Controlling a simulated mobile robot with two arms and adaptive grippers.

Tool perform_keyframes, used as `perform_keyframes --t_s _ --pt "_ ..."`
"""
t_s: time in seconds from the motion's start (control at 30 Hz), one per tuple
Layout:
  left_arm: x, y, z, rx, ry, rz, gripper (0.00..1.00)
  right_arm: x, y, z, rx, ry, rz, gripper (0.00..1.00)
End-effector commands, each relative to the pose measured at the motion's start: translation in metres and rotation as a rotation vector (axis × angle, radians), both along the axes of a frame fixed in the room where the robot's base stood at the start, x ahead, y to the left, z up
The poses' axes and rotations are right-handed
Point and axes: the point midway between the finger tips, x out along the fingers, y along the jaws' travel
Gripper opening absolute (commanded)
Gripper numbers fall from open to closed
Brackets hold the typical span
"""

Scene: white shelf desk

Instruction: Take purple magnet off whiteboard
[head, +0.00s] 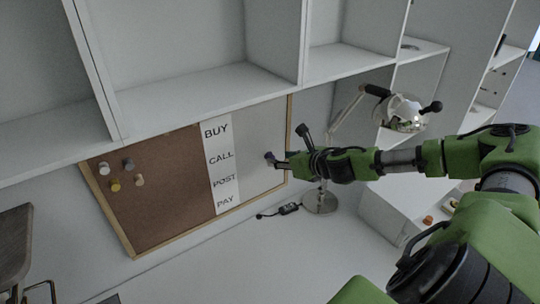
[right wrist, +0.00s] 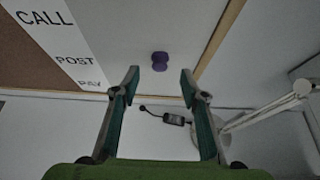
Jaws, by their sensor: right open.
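The purple magnet (right wrist: 160,61) sits on the white part of the whiteboard (right wrist: 205,22), near the wooden frame. In the right wrist view my right gripper (right wrist: 159,82) is open, with its two fingertips either side of and a little below the magnet in the picture; nothing is between them. In the head view the magnet (head: 269,156) is a small dark purple spot at the tip of my right gripper (head: 285,150), partly hidden by it. The whiteboard (head: 262,120) carries the words BUY, CALL, POST and PAY beside a brown cork part. My left gripper is not in view.
Several pins (head: 128,165) are on the cork part (head: 165,180). A silver desk lamp (head: 402,112) stands right of the board, close behind my right arm. A black cable switch (head: 289,208) lies on the desk. White shelves (head: 200,90) hang above; the desk front (head: 250,260) is clear.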

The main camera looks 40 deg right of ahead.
Motion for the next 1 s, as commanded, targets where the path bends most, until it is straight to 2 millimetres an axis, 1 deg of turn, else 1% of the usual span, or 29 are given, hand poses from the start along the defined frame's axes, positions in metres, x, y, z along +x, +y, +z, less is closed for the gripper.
perform_keyframes --t_s 0.07,0.23,0.4,0.53,0.73,0.77,0.8,0.87,0.9,1.0 --pt "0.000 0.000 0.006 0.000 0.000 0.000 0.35 0.005 0.000 0.000 0.005 -0.002 -0.001 0.40" --pt "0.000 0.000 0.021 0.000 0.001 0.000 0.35 0.022 -0.001 -0.010 0.007 -0.002 -0.001 0.40" --pt "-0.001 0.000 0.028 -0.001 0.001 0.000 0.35 0.038 -0.004 -0.021 0.005 -0.002 -0.002 0.40" --pt "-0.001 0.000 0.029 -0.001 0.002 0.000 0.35 0.042 -0.004 -0.025 0.003 0.000 0.001 0.40" --pt "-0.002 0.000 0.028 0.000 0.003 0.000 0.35 0.042 -0.005 -0.026 0.002 0.001 0.001 0.40" --pt "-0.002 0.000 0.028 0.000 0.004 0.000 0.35 0.042 -0.005 -0.026 0.002 0.001 0.001 0.38" --pt "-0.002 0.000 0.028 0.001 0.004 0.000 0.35 0.042 -0.005 -0.026 0.001 0.001 0.000 0.27" --pt "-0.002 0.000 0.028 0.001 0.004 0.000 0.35 0.042 -0.005 -0.026 0.001 0.001 0.000 0.12" --pt "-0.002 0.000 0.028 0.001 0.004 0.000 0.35 0.042 -0.005 -0.026 0.001 0.001 0.000 0.08" --pt "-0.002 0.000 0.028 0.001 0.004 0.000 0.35 0.042 -0.005 -0.026 0.001 0.001 0.000 0.08"
